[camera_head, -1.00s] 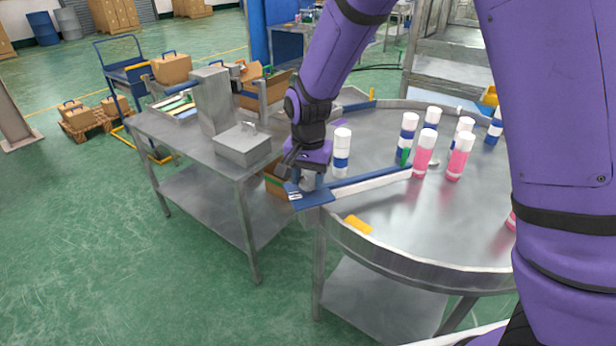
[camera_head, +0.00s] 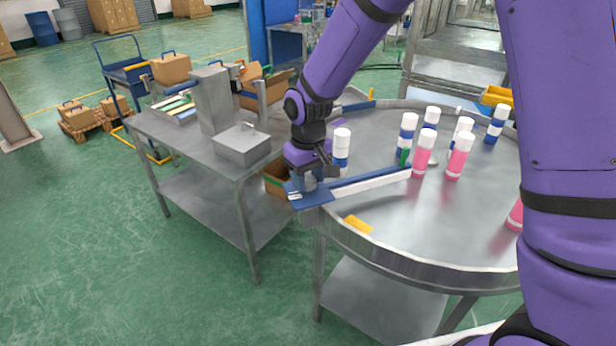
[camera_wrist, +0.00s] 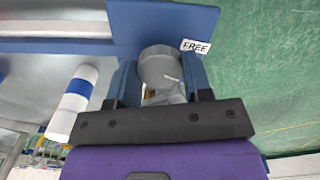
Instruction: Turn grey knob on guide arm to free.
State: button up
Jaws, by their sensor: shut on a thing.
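The guide arm is a blue plate with a white strip (camera_head: 372,184), reaching over the round table from its left edge. It also shows in the wrist view (camera_wrist: 168,22). The grey knob (camera_wrist: 160,66) sits at the plate's end, beside a white label reading FREE (camera_wrist: 196,46). A pale pointer mark lies on the knob's lower right side. My gripper (camera_wrist: 160,78) is shut on the knob, with one blue finger on each side. In the head view my gripper (camera_head: 312,178) is over the plate's left end and hides most of the knob.
Blue-and-white cans (camera_head: 342,150) and pink cans (camera_head: 459,157) stand on the round table (camera_head: 400,225). One blue-and-white can is close behind my gripper. A yellow block (camera_head: 358,224) lies near the front rim. A grey bench (camera_head: 200,150) with a box-shaped machine stands at left.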

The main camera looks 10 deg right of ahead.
aim_at(309, 180)
jog(key=shift+n, duration=1.6)
jog(key=o, duration=0.9)
notch_tip(309, 180, up, 11)
jog(key=shift+f, duration=0.1)
